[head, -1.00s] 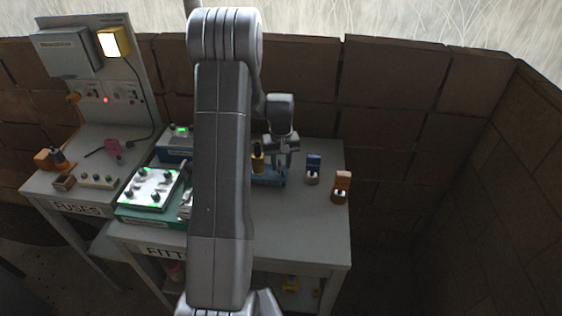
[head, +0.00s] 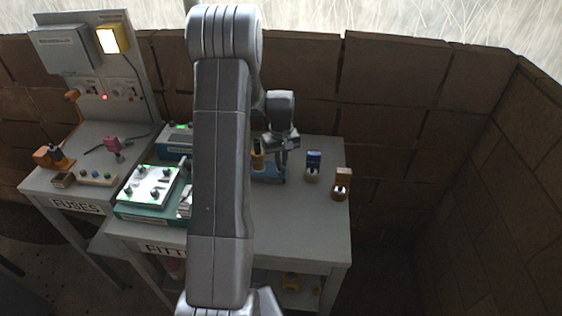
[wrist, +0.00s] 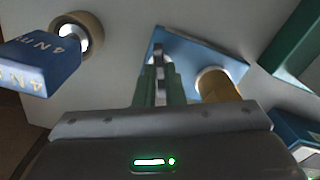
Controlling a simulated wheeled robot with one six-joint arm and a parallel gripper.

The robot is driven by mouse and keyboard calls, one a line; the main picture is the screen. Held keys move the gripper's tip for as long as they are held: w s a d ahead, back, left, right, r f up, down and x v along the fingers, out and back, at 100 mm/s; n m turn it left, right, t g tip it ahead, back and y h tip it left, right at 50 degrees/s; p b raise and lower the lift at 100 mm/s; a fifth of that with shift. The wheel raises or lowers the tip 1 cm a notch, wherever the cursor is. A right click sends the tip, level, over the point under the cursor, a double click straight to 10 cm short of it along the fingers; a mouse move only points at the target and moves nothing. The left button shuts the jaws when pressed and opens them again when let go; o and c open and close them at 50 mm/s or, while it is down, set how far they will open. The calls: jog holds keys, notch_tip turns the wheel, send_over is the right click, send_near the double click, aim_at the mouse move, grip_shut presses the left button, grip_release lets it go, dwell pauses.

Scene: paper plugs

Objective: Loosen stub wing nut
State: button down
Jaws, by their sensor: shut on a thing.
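My gripper (head: 283,168) points down over the blue base (head: 268,179) on the right-hand bench. In the wrist view my gripper (wrist: 160,88) is shut on a thin grey piece (wrist: 159,66), which looks like the wing nut, standing at the left part of the blue base (wrist: 192,45). The fingers hide most of it, and its thread cannot be seen. An amber cylinder (wrist: 217,84) stands on the same base just right of the fingers. It also shows in the head view (head: 257,158), left of my gripper.
A blue tool (head: 314,159) marked "4 N m" in the wrist view (wrist: 38,62) stands right of my gripper, with a brown one (head: 343,178) beyond. A white panel with dark knobs (head: 151,186) lies left, partly behind my arm. The bench's front right is clear.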

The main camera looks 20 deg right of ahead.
jog(key=n+b, duration=0.2)
jog(key=n, duration=0.3)
jog(key=shift+d+n+b, duration=0.1)
jog(key=shift+n+b, duration=0.2)
jog(key=shift+n, duration=0.1)
dwell(0.4)
jog(key=c, duration=1.5)
grip_release()
notch_tip(320, 180, up, 14)
jog(key=shift+f+b, duration=0.1)
jog(key=shift+b, duration=0.65)
